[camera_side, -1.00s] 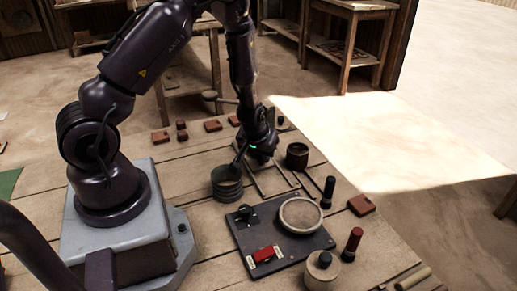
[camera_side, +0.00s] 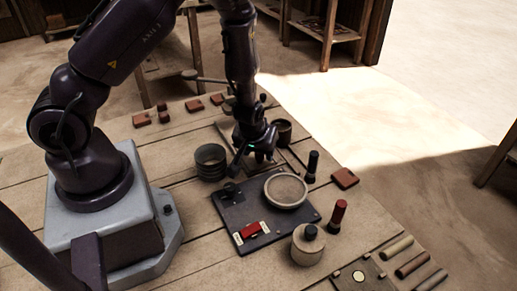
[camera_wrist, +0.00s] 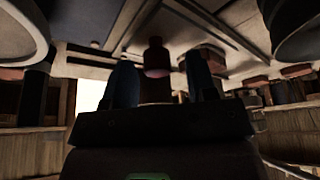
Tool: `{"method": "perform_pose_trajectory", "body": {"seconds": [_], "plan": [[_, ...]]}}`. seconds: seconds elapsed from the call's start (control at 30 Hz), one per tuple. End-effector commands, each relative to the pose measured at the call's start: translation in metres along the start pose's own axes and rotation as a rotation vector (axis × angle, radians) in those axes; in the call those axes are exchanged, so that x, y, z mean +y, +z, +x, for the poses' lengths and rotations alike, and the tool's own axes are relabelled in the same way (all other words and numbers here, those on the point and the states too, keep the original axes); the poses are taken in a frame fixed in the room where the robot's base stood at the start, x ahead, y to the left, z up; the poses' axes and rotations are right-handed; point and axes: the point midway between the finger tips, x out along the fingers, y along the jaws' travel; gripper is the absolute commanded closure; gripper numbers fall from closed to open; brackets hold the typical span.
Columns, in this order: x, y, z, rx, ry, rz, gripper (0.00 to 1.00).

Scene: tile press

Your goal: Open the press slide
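In the side view my gripper (camera_side: 253,165) hangs low over the worktable, just behind a dark plate (camera_side: 232,213) that carries a round pale dish (camera_side: 286,190) and a red block (camera_side: 250,229). Behind and beside my gripper is a frame with thin rails (camera_side: 291,158), partly hidden by my arm; I cannot clearly make out the press slide. In the wrist view the two fingers of my gripper (camera_wrist: 160,85) stand apart. A dark reddish knob (camera_wrist: 155,56) shows in the gap between them. I cannot tell whether the fingers touch it.
A ribbed dark pot (camera_side: 210,162) stands left of my gripper, and a dark cup (camera_side: 283,131) behind it to the right. A black-handled tool (camera_side: 312,167), a red-handled tool (camera_side: 337,215) and a lidded jar (camera_side: 307,245) stand to the right. Brown tiles lie around the table.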

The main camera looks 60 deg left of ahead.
Motion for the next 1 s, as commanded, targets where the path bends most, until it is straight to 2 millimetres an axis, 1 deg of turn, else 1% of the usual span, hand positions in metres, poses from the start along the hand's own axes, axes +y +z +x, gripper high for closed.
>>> {"method": "perform_pose_trajectory", "body": {"seconds": [0.27, 0.37, 0.47, 0.7, 1.0], "plan": [[0.000, 0.000, -0.001, -0.001, 0.000, 0.002, 0.48], [0.001, 0.000, -0.006, 0.000, 0.001, 0.003, 0.48], [0.002, 0.000, -0.019, 0.001, 0.003, 0.005, 0.48], [0.002, 0.001, -0.059, 0.002, 0.004, 0.007, 0.48], [0.002, 0.001, -0.094, 0.001, 0.002, 0.008, 0.48]]}}
